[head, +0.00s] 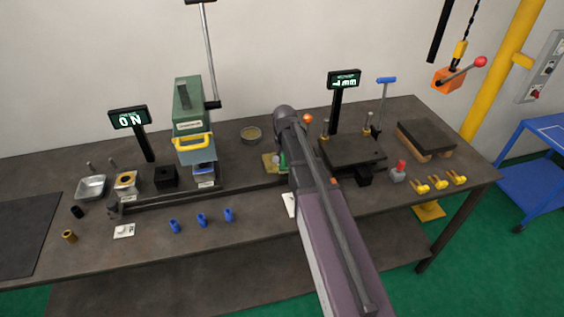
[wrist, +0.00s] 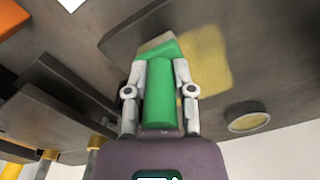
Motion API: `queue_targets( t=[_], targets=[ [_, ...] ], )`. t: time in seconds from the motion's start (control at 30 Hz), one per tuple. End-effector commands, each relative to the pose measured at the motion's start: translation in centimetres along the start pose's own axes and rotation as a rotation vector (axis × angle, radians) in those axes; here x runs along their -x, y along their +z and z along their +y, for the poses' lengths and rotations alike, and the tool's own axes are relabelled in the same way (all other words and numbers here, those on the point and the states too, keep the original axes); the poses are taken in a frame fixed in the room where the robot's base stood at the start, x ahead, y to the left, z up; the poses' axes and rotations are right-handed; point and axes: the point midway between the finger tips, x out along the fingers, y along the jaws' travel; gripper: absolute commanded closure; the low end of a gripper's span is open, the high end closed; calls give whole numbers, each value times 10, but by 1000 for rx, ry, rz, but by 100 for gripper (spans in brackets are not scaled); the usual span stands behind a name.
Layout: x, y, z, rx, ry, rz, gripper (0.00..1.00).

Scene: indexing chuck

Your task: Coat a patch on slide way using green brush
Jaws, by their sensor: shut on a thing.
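My gripper (wrist: 160,72) is shut on the green brush (wrist: 160,100), with one pale finger on each side of its handle. The brush's pale tip points at the dark slide way (wrist: 118,42). Whether the tip touches the surface is not clear. A blurry yellow patch (wrist: 206,58) lies just right of the brush tip in the wrist view. In the head view my arm hides most of the gripper; a bit of the green brush (head: 284,160) shows beside the yellow patch (head: 270,163). The slide way (head: 220,189) runs left from there along the bench.
A round tin (head: 251,133) stands behind the slide way and shows in the wrist view (wrist: 247,118). A green press (head: 190,110) stands left. A dark plate (head: 352,150) with a display post stands right. Blue pieces (head: 201,220) lie in front.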

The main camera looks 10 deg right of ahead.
Motion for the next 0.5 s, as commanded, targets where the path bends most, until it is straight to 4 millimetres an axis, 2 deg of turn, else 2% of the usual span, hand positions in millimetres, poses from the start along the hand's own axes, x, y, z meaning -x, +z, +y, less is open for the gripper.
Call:
queue_targets(
  t=[0.5],
  targets=[
    [0, -6, -3, 1, 0, 0, 100]
  ],
)
